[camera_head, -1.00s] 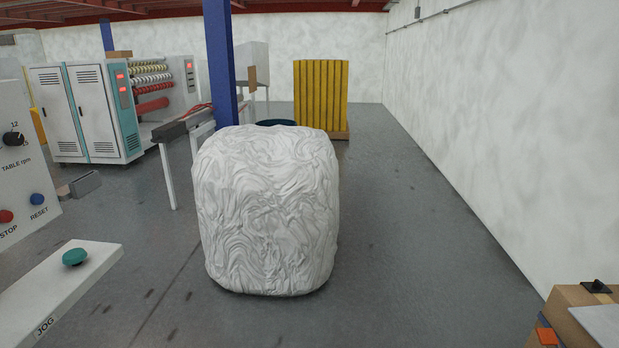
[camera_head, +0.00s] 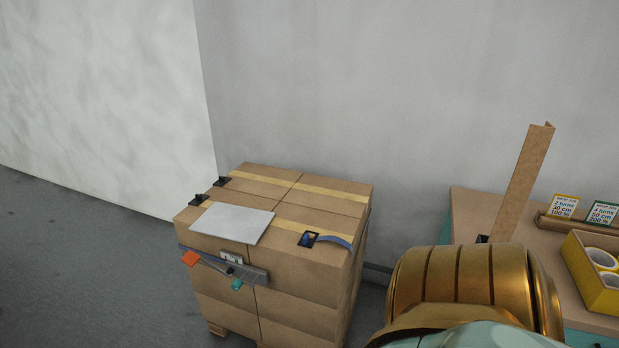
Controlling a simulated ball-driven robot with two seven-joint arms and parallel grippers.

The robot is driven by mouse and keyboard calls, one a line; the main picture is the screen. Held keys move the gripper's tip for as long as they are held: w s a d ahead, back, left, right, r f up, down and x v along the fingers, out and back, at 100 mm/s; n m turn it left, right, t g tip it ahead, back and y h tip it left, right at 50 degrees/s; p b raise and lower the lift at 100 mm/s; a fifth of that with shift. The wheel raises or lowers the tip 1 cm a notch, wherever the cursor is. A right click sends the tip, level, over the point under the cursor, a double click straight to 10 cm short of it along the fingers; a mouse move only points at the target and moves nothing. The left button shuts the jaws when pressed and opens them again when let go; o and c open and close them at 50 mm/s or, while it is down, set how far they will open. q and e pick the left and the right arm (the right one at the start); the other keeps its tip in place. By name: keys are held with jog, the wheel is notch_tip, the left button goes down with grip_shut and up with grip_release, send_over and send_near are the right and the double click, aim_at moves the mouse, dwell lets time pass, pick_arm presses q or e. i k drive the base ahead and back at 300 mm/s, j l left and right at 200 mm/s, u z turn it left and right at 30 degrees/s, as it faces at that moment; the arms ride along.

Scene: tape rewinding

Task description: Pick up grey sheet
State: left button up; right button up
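The grey sheet (camera_head: 232,222) is a thin, flat, pale grey rectangle. It lies on top of a stack of cardboard boxes (camera_head: 312,279), near the stack's front left edge. Nothing covers it. Neither of my grippers shows in the head view. A bronze-coloured rounded part at the lower right looks like part of my own arm; no fingers are visible there.
A strapping tool with orange and green parts (camera_head: 228,268) hangs at the stack's front. Black clips and a blue strap (camera_head: 335,240) lie on top. At right, a table (camera_head: 477,205) holds a cardboard angle piece (camera_head: 522,182), sign cards and a yellow box (camera_head: 592,270). Floor at left is clear.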

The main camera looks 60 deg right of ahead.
aim_at(245, 226)
jog(key=z, duration=1.45)
